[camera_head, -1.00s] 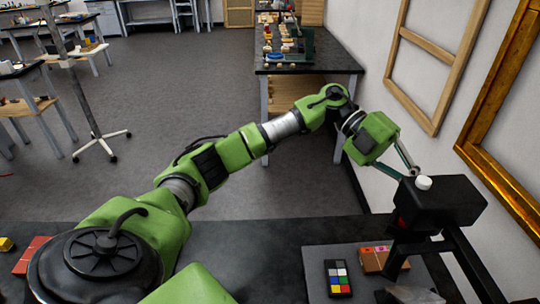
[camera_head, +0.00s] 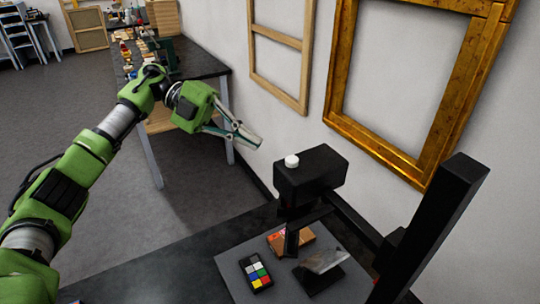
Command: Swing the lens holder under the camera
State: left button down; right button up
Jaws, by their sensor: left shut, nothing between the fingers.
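My right gripper is not in view.
A gilt frame (camera_head: 350,130) and a wooden frame (camera_head: 277,95) are at the wall. A cluttered table (camera_head: 205,62) stands behind.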

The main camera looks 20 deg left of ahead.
pick_arm(q)
jog(key=s+r+n+t+y+p, duration=0.2)
jog(key=s+r+n+y, duration=0.25)
jog(key=n+y, duration=0.75)
jog(key=d+f+n+h+p, duration=0.2)
jog(key=d+f+h+p, duration=0.1)
jog(key=d+f+p, duration=0.2)
notch_tip(320, 180, down, 3)
jog(key=d, duration=0.2)
jog(key=shift+w+d+n, duration=0.3)
jog(key=shift+d+n, duration=0.1)
jog(key=shift+f, duration=0.1)
